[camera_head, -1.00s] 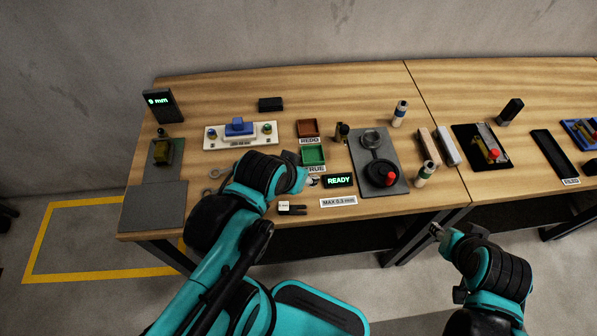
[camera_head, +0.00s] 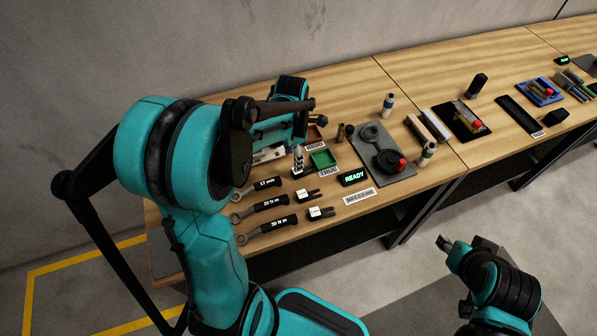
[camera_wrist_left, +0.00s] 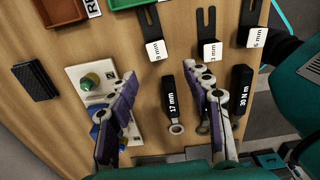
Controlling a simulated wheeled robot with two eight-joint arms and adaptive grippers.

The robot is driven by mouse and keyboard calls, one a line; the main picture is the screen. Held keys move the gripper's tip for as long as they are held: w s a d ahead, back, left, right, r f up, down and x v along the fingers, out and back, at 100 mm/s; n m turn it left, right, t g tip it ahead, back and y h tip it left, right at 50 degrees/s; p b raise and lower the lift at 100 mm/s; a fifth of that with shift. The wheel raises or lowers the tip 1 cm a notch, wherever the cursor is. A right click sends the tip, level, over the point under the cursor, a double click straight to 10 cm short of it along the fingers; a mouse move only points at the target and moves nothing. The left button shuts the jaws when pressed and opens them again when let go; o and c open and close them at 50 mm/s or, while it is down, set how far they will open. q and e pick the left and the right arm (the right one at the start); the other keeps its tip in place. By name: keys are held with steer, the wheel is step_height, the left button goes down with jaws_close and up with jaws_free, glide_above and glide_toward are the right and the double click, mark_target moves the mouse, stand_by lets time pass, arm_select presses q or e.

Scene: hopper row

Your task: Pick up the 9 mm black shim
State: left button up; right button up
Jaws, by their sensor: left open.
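Three forked black pieces with white label blocks lie in a row in the left wrist view. The left one (camera_wrist_left: 154,50) seems to read 9 mm, but its first digit is hard to tell from a 3. The middle one (camera_wrist_left: 209,51) has an unclear label, and the right one (camera_wrist_left: 256,37) seems to read 6 mm. In the head view two forked pieces show clearly, one (camera_head: 308,195) behind the other (camera_head: 320,212). My left gripper (camera_wrist_left: 160,74) is open and empty above the table, its fingers apart around the view of a wrench. My right gripper (camera_head: 443,242) hangs off the table's front.
Black-handled wrenches lie beside the forked pieces, marked 17 mm (camera_head: 256,186), 20 N m (camera_head: 272,204) and 30 N m (camera_head: 278,224). A green tray (camera_head: 323,160), a READY display (camera_head: 354,177) and a grey plate (camera_head: 413,159) stand to the right.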

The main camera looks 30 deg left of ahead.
mark_target(297, 175)
arm_select(q)
steer(key=shift+w+a+f+n, duration=0.1)
steer(key=shift+f+n, duration=0.2)
step_height(297, 175, down, 3)
steer(key=shift+r+b, duration=0.15)
steer(key=shift+b, duration=0.4)
step_height(297, 175, down, 5)
steer(key=shift+w+b, duration=0.15)
steer(key=shift+b, duration=1)
steer(key=c, duration=0.3)
jaws_close()
